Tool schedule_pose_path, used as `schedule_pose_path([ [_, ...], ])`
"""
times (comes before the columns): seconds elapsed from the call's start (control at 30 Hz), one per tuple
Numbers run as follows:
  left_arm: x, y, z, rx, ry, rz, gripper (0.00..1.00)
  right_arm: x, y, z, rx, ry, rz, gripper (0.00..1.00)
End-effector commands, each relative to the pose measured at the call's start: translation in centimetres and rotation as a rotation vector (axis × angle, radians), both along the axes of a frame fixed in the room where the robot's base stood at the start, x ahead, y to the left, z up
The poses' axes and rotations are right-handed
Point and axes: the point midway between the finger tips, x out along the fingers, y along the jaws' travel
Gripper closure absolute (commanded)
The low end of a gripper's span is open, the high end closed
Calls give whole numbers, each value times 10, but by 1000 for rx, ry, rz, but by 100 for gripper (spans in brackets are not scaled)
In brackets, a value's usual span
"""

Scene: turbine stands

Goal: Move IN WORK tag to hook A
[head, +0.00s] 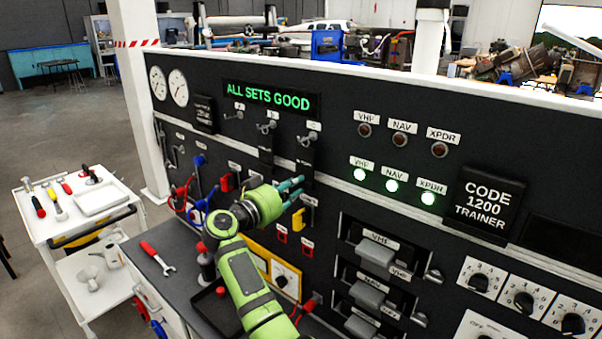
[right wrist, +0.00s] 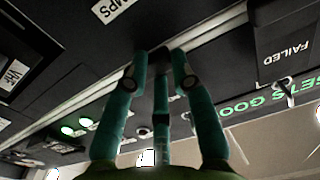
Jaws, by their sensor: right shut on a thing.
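A dark tag (head: 306,160) hangs at the rightmost of three hooks on the panel, under the rightmost hook (head: 309,138); its wording is not readable. My right gripper (head: 299,185) is shut at the lower part of this tag. In the right wrist view the teal fingers (right wrist: 160,62) close on a dark piece. Another dark tag (head: 265,158) hangs from the middle hook (head: 267,128); in the right wrist view a tag reading FAILED (right wrist: 285,40) shows upside down beside the fingers. The leftmost hook (head: 236,115) is bare. My left gripper is out of view.
A lit green sign (head: 268,97) reads ALL SETS GOOD above the hooks. Lamps (head: 391,186) and a CODE 1200 TRAINER plate (head: 485,205) are to the right. Coloured tools hang lower left. A white trolley (head: 80,215) stands left of the bench.

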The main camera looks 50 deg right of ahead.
Motion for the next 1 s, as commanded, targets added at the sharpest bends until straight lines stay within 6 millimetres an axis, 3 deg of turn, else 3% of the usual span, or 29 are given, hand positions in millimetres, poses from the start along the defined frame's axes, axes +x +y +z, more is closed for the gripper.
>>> schedule_pose_path([
  [0.03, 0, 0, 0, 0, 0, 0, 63, -8, -5, 0, 1, 0, -29, 100],
  [1.0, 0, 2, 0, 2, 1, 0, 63, -5, 18, -2, 4, 2, -13, 100],
])
